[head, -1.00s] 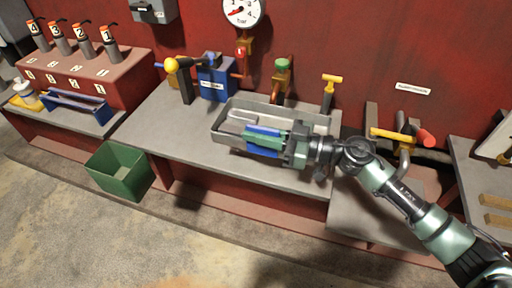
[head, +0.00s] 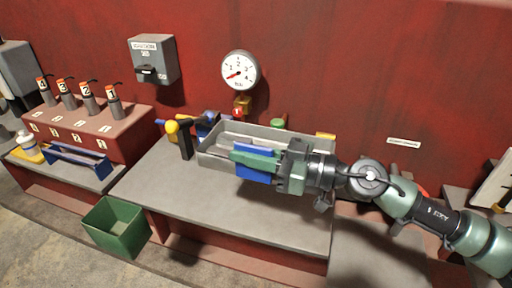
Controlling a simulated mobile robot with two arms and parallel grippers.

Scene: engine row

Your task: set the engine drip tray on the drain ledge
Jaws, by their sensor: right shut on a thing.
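The drip tray (head: 212,160) is a grey, shallow, open metal pan in the middle of the head view. My right gripper (head: 248,160), with green and blue fingers, is shut on its near side. The tray appears raised above the grey bench top (head: 200,209), roughly level. Its right part is hidden behind my gripper. My right arm comes in from the right. My left gripper is not in view. I cannot tell which surface is the drain ledge; a lower grey surface (head: 375,255) lies at the right, below my arm.
A yellow-knobbed lever (head: 172,127) and a blue block stand left of the tray. A pressure gauge (head: 240,70) hangs on the red wall. A green bin (head: 117,228) is on the floor. Numbered injectors and a blue rack (head: 78,166) are at left. The front bench top is clear.

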